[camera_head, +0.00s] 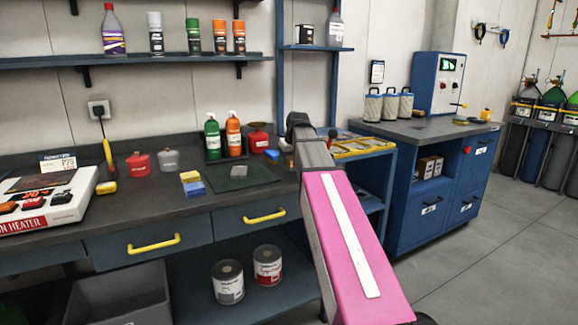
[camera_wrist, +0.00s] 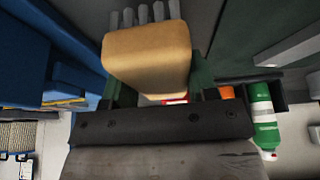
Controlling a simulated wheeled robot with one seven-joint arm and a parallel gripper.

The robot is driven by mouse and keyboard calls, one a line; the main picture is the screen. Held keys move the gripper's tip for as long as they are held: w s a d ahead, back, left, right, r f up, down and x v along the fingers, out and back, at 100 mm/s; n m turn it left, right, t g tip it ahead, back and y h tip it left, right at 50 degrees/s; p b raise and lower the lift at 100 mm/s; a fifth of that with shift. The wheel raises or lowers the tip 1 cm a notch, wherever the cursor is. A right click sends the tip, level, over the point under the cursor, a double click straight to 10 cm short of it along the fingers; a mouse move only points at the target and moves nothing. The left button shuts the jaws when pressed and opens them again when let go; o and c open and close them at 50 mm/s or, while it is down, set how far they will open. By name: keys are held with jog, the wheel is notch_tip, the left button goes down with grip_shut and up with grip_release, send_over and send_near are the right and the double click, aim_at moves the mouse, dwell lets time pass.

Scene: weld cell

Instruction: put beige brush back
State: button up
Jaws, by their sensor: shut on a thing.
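The beige brush (camera_wrist: 150,60) fills the upper middle of the wrist view, a rounded beige block with grey bristles pointing to the top edge. My gripper (camera_wrist: 152,82) is shut on it, with the dark jaws around the block. In the head view, my pink arm reaches over the front of the workbench (camera_head: 140,212), and its dark far end is near the bench's right end. I cannot make out the brush or the fingertips there.
Green (camera_head: 212,137) and orange (camera_head: 233,134) bottles stand on the bench left of my arm's end. A blue rack with a yellow tray (camera_head: 365,148) is right.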

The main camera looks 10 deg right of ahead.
jog(key=shift+f, duration=1.2)
jog(key=o, duration=0.9)
jog(key=shift+f, duration=0.1)
jog(key=v, duration=1.2)
